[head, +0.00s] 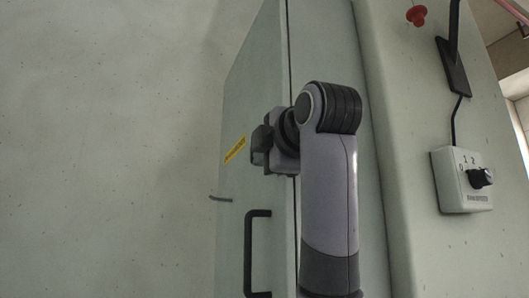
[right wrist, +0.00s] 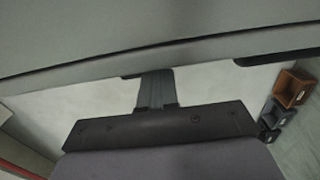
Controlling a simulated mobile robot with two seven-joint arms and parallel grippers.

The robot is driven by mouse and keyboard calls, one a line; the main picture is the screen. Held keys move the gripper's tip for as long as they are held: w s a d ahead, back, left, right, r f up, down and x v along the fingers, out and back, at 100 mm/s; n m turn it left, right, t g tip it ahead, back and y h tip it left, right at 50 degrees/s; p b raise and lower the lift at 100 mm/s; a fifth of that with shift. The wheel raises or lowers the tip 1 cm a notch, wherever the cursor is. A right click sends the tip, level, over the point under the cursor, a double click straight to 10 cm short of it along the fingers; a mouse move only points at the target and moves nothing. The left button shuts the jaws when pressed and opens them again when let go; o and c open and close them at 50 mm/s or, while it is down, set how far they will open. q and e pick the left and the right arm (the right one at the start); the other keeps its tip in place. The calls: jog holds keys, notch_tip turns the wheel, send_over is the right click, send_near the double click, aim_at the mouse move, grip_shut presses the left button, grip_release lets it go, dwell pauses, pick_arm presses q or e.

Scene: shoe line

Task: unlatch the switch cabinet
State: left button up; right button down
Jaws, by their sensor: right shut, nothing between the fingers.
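The grey-green switch cabinet (head: 325,40) fills the middle of the head view, its door (head: 262,70) seen at a steep angle. The door has a black bar handle (head: 250,255), a yellow label (head: 235,149) and a small dark lever (head: 220,198) that sticks out to the left. My right gripper (head: 262,148) is in front of the door's edge, above the handle, partly hidden by its own wrist. In the right wrist view its fingers (right wrist: 155,88) are together and empty, close to a pale panel (right wrist: 180,35). Whether they touch it I cannot tell. My left gripper is not in view.
To the right are a red knob (head: 416,15), a black bracket (head: 453,68) with a cable, and a grey switch box (head: 458,190) with a black rotary knob (head: 481,178). The right wrist view shows an orange-brown bin (right wrist: 294,87) and darker bins (right wrist: 272,117). A plain wall (head: 100,140) is at left.

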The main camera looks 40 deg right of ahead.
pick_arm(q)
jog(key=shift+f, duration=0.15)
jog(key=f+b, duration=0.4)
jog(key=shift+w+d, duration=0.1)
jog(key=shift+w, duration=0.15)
pick_arm(e)
jog(key=t, duration=0.1)
jog(key=w+f+t+h, duration=0.1)
jog(key=t, duration=0.1)
jog(key=shift+w+d+f, duration=0.1)
jog(key=shift+d+f, duration=0.05)
jog(key=shift+f, duration=0.1)
